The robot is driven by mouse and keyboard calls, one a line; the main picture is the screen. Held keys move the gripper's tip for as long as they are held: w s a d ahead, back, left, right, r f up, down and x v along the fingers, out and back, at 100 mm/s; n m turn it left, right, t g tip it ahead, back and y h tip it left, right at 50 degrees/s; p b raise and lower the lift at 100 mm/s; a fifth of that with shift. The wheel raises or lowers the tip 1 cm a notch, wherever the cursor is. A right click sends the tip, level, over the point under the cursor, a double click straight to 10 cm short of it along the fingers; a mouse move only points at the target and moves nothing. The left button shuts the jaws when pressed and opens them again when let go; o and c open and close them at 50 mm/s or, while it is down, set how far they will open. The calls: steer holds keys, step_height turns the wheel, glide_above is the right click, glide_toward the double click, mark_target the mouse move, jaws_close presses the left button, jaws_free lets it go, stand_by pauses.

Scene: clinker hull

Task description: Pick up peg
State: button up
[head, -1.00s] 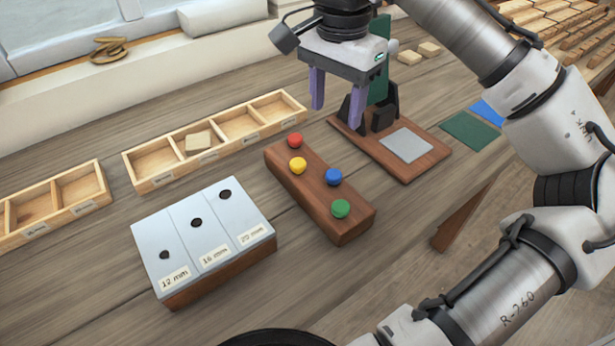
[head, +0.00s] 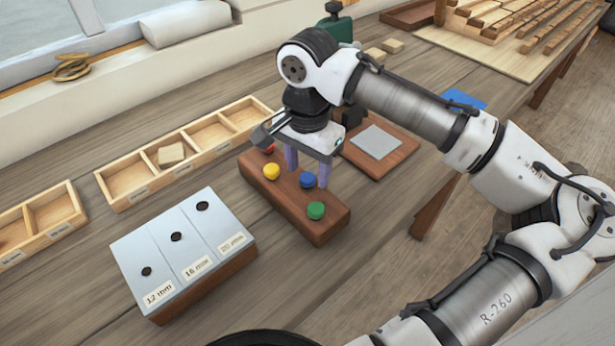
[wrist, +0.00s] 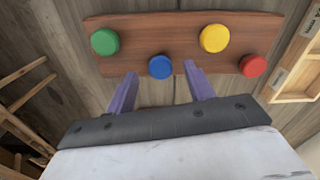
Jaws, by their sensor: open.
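A dark wooden block (head: 330,228) holds a red peg (head: 267,149), a yellow peg (head: 271,172), a blue peg (head: 307,180) and a green peg (head: 316,211), with only the round coloured tops showing. My gripper (head: 308,178) is open and empty over the block, its purple fingers pointing down. In the wrist view, my gripper's fingertips (wrist: 160,70) lie to either side of the blue peg (wrist: 160,67); I cannot tell how far above it they are. The red peg is partly hidden by my gripper in the head view but clear in the wrist view (wrist: 253,66).
A hole block (head: 150,245) marked 12, 16 and 20 mm stands at front left. Divided wooden trays (head: 125,203) lie behind it, one holding a light wooden piece (head: 171,155).

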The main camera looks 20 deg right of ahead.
mark_target(307, 177)
steer(key=shift+f, duration=0.75)
steer(key=c, duration=1)
steer(key=shift+r, duration=0.1)
steer(key=shift+c, duration=0.2)
step_height(307, 177, up, 20)
steer(key=b, duration=0.1)
